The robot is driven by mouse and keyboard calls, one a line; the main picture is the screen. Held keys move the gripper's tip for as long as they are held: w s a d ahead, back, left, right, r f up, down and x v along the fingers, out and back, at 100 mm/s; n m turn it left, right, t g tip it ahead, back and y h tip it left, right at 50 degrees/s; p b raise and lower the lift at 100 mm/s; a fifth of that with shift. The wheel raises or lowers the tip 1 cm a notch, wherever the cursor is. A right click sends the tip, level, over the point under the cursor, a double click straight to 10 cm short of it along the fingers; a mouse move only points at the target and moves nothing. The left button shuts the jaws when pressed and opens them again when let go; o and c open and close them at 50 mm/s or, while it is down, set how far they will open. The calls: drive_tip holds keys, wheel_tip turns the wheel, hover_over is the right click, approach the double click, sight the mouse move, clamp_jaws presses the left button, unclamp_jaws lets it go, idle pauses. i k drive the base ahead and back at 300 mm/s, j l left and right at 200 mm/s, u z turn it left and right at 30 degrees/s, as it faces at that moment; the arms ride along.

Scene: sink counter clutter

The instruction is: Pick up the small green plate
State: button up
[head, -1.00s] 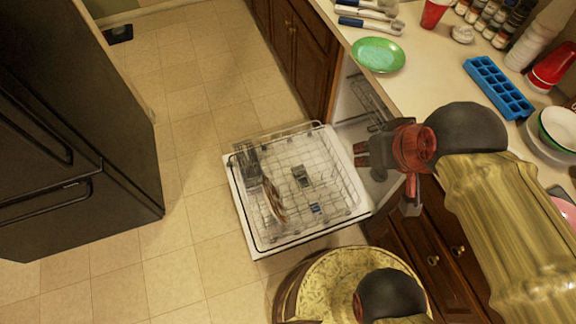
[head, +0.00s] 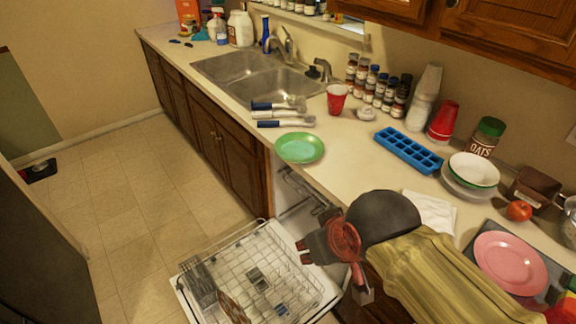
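The small green plate (head: 300,147) lies flat on the counter near its front edge, above the opening of the dishwasher. My gripper (head: 303,252) is in front of the counter, below and slightly right of the plate in the picture, over the open dishwasher's right side. It is apart from the plate. Its fingers are small and dark here, with a gap seeming to show between the tips, and nothing is seen held in it.
The dishwasher rack (head: 260,280) is pulled out below. Blue-handled utensils (head: 280,113), a red cup (head: 337,98) and a blue ice tray (head: 408,150) are around the plate. A pink plate (head: 510,263) and stacked bowls (head: 473,170) stand right.

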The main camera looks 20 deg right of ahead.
sight(298, 146)
drive_tip(key=k+l+z, duration=0.1)
drive_tip(key=z, duration=0.25)
drive_tip(key=l+z, duration=0.15)
drive_tip(key=z, duration=0.25)
drive_tip(key=k+l+z, duration=0.15)
drive_tip(key=z, duration=0.2)
